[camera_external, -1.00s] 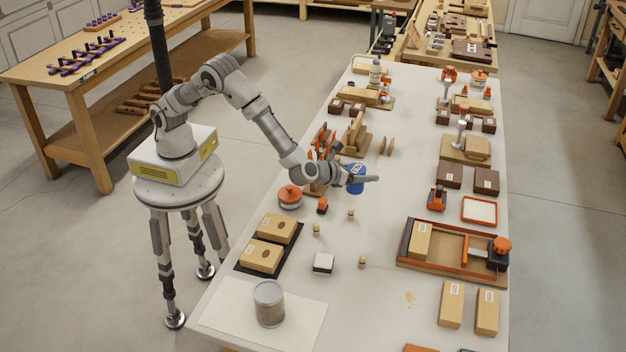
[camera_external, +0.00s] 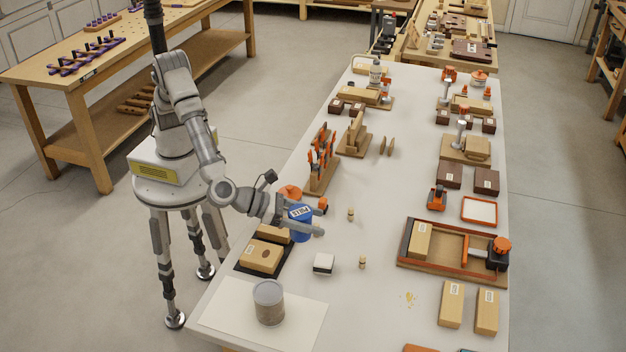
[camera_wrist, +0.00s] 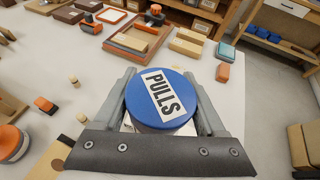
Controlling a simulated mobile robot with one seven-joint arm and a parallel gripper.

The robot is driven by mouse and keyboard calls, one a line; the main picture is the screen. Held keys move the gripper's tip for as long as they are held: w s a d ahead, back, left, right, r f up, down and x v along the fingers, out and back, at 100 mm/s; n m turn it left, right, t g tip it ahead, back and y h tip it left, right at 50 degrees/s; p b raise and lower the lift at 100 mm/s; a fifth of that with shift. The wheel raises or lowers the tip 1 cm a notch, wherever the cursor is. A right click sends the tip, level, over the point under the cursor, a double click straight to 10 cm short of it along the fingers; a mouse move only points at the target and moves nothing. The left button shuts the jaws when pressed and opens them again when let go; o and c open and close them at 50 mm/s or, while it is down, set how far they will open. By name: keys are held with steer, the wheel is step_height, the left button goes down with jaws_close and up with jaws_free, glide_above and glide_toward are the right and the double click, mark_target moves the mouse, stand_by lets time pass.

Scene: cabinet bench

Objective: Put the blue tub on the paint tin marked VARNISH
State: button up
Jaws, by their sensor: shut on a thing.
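My gripper (camera_external: 303,228) is shut on the blue tub (camera_external: 300,218), and it holds the tub up over the near left part of the bench. In the wrist view the tub's round blue lid (camera_wrist: 181,85) fills the space between the two fingers and carries a white label reading PULLS. A grey paint tin (camera_external: 269,306) stands upright on a pale sheet at the near left corner. I cannot read any marking on it. The tub is behind and above the tin, apart from it. I cannot make out the tin in the wrist view.
Two wooden boxes on a dark mat (camera_external: 243,268) lie below and left of the tub. A white-topped block (camera_external: 323,263) and small wooden pegs (camera_external: 351,214) stand to the right. An orange-lidded pot (camera_external: 289,191) is behind. The pale sheet (camera_external: 225,312) is bare around the tin.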

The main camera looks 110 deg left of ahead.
steer(key=s+d+r+m+t+h, duration=0.1)
steer(key=s+d+r+m+h, duration=0.15)
steer(key=s+d, duration=0.6)
steer(key=s+d+r+m+h, duration=0.25)
steer(key=s+d, duration=0.25)
steer(key=d, duration=0.6)
steer(key=h+b, duration=0.1)
steer(key=b, duration=0.1)
glide_above(278, 295)
step_height(278, 295, down, 7)
steer(key=shift+r, duration=0.2)
steer(key=shift+w+f, duration=0.1)
steer(key=shift+f, duration=1.9)
steer(key=shift+f+b, duration=0.15)
steer(key=shift+b, duration=0.15)
steer(key=o, duration=1.5)
steer(key=shift+c, duration=0.2)
